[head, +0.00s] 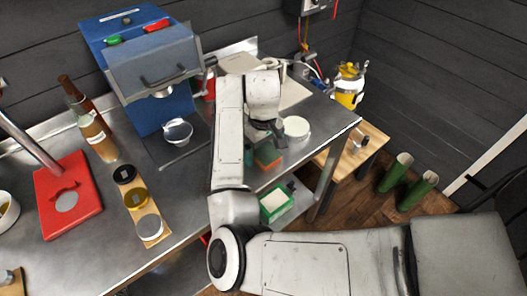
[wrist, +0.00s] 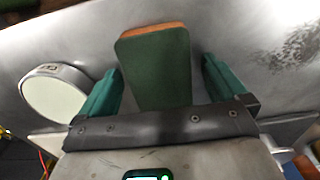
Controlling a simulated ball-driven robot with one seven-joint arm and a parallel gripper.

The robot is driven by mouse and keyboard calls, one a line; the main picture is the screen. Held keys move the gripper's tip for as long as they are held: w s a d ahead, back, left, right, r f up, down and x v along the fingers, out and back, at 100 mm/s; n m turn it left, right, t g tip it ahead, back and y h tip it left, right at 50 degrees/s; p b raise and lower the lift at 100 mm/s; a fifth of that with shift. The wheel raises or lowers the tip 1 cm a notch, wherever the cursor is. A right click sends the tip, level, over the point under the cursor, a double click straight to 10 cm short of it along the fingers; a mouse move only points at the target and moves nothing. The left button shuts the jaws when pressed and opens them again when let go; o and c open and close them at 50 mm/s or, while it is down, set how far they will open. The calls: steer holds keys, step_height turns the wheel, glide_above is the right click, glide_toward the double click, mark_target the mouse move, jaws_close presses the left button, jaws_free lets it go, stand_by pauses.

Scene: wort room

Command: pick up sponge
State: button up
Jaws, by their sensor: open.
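The sponge (wrist: 155,65), a block with a dark green face and an orange edge, lies on the metal worktop in the wrist view. In the head view its orange side (head: 268,158) shows just below my gripper (head: 266,141), partly hidden by it. In the wrist view my gripper (wrist: 161,80) is open, with one teal finger on each side of the sponge. A gap shows between the sponge and each finger, so it is not clamped.
A round white-topped container (head: 297,127) stands close on the right of my gripper; it also shows in the wrist view (wrist: 55,93). The worktop's front edge is near. A blue machine (head: 150,75) stands back left.

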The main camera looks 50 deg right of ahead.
mark_target(264, 149)
steer(key=shift+c, duration=0.4)
steer(key=c, duration=1)
steer(key=shift+r, duration=0.1)
steer(key=shift+r, duration=0.45)
step_height(264, 149, up, 2)
steer(key=shift+r+b, duration=0.1)
steer(key=shift+b, duration=0.4)
steer(key=s+r+p, duration=0.1)
steer(key=r, duration=0.1)
steer(key=s+r+p, duration=0.1)
steer(key=s+r, duration=0.1)
steer(key=s+a+r, duration=0.1)
steer(key=r, duration=0.1)
steer(key=shift+s+p, duration=0.35)
steer(key=shift+p, duration=0.05)
steer(key=s+r, duration=0.1)
steer(key=s, duration=0.2)
steer(key=s+r, duration=0.1)
steer(key=s, duration=0.2)
steer(key=s+a+r, duration=0.1)
steer(key=s, duration=0.2)
steer(key=shift+s+a+r, duration=0.1)
steer(key=shift+r, duration=0.3)
